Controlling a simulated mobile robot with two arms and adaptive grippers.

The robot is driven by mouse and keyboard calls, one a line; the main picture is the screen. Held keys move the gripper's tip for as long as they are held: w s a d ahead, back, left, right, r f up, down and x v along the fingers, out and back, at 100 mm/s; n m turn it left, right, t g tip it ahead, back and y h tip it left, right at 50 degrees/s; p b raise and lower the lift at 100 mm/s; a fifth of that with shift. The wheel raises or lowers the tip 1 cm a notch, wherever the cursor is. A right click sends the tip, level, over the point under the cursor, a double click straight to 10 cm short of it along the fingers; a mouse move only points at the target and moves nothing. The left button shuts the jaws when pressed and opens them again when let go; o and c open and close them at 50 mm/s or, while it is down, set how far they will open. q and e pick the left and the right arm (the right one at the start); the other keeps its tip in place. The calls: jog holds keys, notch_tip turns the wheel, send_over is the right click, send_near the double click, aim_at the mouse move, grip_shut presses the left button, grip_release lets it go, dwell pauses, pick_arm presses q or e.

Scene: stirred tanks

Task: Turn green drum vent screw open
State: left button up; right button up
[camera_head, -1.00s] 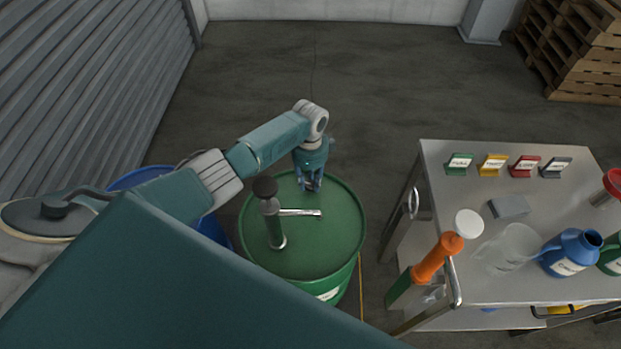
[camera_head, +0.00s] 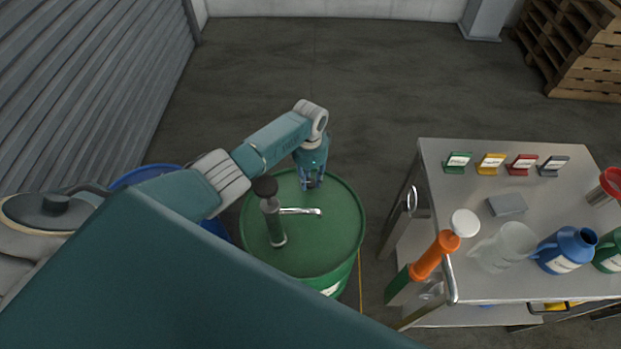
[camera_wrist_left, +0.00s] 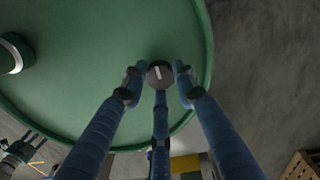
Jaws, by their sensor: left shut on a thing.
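The green drum (camera_head: 325,240) stands upright left of the steel cart, and its lid also fills much of the left wrist view (camera_wrist_left: 90,65). The vent screw (camera_wrist_left: 160,76) is a small round grey knob with a light bar across its top, near the rim of the lid. My left gripper (camera_head: 311,184) points down over the far part of the lid. In the left wrist view its blue fingers (camera_wrist_left: 160,80) are closed around the vent screw, with the fingertips at its edge. My right gripper is not in view.
A hand pump (camera_head: 272,220) with a metal spout rises from the lid near my left forearm. A blue drum (camera_head: 150,176) stands partly hidden behind my arm.

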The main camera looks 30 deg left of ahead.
aim_at(307, 182)
pick_arm(q)
jog(key=shift+a, duration=0.4)
jog(key=o, duration=1.1)
jog(key=shift+o, duration=0.3)
jog(key=shift+s, duration=0.2)
jog(key=shift+w+d+r, duration=0.1)
jog(key=shift+d+r, duration=0.05)
jog(key=shift+r, duration=0.15)
notch_tip(307, 182, up, 12)
jog(key=shift+a+f, duration=0.2)
jog(key=shift+f, duration=0.05)
jog(key=shift+d, duration=0.1)
